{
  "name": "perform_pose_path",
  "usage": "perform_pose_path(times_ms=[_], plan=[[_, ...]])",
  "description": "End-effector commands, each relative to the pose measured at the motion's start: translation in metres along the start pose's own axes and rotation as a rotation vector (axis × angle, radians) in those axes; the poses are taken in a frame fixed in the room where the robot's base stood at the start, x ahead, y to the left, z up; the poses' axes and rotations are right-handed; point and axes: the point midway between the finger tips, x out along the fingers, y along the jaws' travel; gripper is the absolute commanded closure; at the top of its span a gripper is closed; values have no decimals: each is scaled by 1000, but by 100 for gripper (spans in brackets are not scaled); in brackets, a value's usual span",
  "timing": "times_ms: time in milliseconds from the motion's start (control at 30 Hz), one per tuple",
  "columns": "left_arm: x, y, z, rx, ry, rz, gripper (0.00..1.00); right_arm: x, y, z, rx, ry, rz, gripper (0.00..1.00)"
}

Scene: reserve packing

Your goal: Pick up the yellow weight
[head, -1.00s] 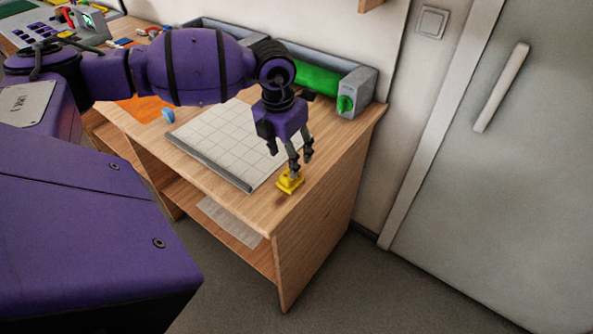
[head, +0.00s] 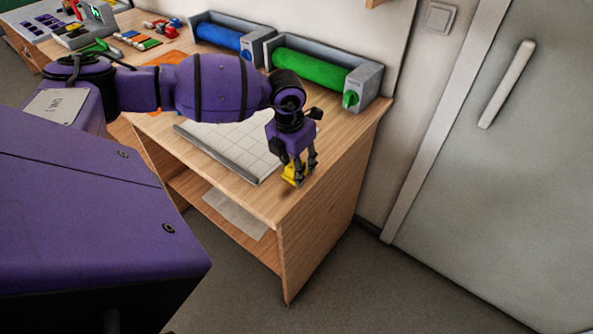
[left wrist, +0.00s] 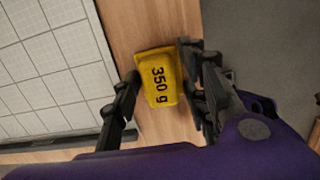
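The yellow weight (head: 289,173), marked 350 g, sits on the wooden table near its right front corner. It also shows in the left wrist view (left wrist: 160,82), where its marked face is toward the camera. My left gripper (head: 306,177) is low at the weight, pointing down. In the left wrist view its dark fingers (left wrist: 160,75) stand on either side of the weight, close to its edges and spread about its width. The fingers partly hide the weight in the head view. I see no lift off the table. My right gripper is out of view.
A white gridded board (head: 241,150) with a grey edge lies left of the weight. Green (head: 308,71) and blue (head: 218,36) rolls in grey holders stand at the back. The table's front edge (head: 240,205) is close by. A grey door (head: 500,180) is to the right.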

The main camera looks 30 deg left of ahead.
Motion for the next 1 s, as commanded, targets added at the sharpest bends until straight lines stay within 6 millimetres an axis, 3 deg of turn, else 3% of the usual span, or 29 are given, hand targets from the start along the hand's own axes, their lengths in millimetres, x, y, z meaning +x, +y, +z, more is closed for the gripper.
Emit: perform_pose_path(times_ms=[33,200,567,767,1000], plan=[[0,0,0,0,1,1,79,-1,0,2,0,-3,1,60],[0,0,0,0,-1,1,98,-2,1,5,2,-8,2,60],[-7,0,2,0,-2,1,98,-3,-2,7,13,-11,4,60],[-33,1,5,1,-5,2,98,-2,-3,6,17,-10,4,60],[-92,-4,-34,3,-5,5,98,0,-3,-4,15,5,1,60]])
